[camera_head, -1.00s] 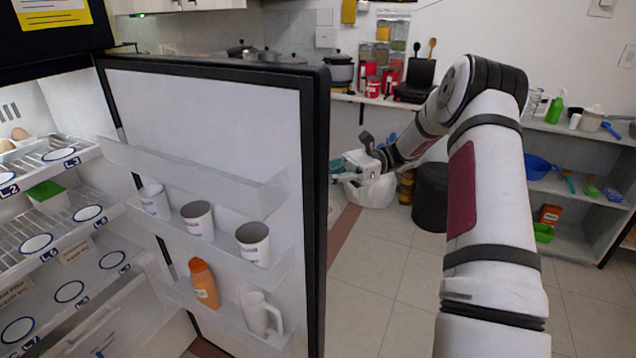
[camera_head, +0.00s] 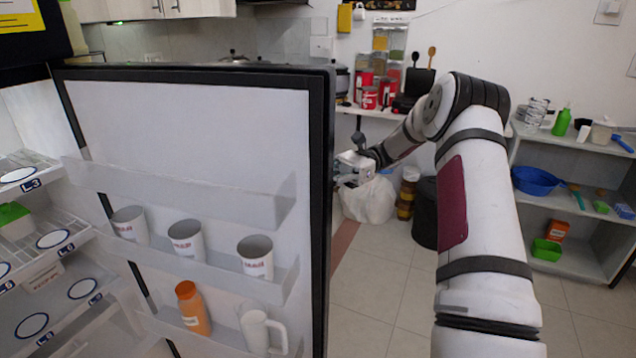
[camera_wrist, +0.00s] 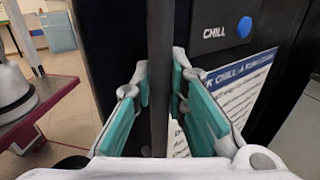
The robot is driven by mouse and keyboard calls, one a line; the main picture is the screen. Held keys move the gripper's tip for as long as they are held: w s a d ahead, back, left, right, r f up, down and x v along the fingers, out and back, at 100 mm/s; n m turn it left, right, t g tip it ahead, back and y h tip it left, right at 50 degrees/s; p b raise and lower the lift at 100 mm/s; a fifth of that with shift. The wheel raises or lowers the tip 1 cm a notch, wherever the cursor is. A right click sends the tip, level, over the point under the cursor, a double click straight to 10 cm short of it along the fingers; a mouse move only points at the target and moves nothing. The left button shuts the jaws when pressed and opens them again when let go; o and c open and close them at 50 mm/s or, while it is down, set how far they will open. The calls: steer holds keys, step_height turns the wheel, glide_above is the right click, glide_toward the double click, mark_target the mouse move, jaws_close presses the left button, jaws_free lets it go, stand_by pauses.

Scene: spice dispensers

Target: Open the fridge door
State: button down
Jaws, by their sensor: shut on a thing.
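The fridge door (camera_head: 190,160) stands wide open on the left in the head view, its inner side facing me. Its shelves hold several white cups (camera_head: 186,238), an orange bottle (camera_head: 193,308) and a white jug (camera_head: 256,330). My gripper (camera_head: 345,172) is partly hidden behind the door's dark right edge. In the wrist view my gripper (camera_wrist: 160,100) has its teal pads on both sides of a dark upright bar, the door handle (camera_wrist: 160,60), and is shut on it. The door's dark outer face shows behind, with a CHILL label.
The fridge interior (camera_head: 40,240) with labelled wire shelves is at the left. A white bag (camera_head: 370,200) and a black bin (camera_head: 425,212) stand on the floor beyond my gripper. An open shelf unit (camera_head: 570,205) stands at the right. Tiled floor lies clear between.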

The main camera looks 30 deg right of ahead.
steer(key=shift+s+d+f, duration=0.1)
steer(key=shift+d, duration=0.1)
steer(key=c, duration=1.6)
jaws_free()
steer(key=shift+o, duration=0.2)
steer(key=w+d, duration=0.1)
steer(key=d, duration=0.6)
steer(key=shift+w+d, duration=0.15)
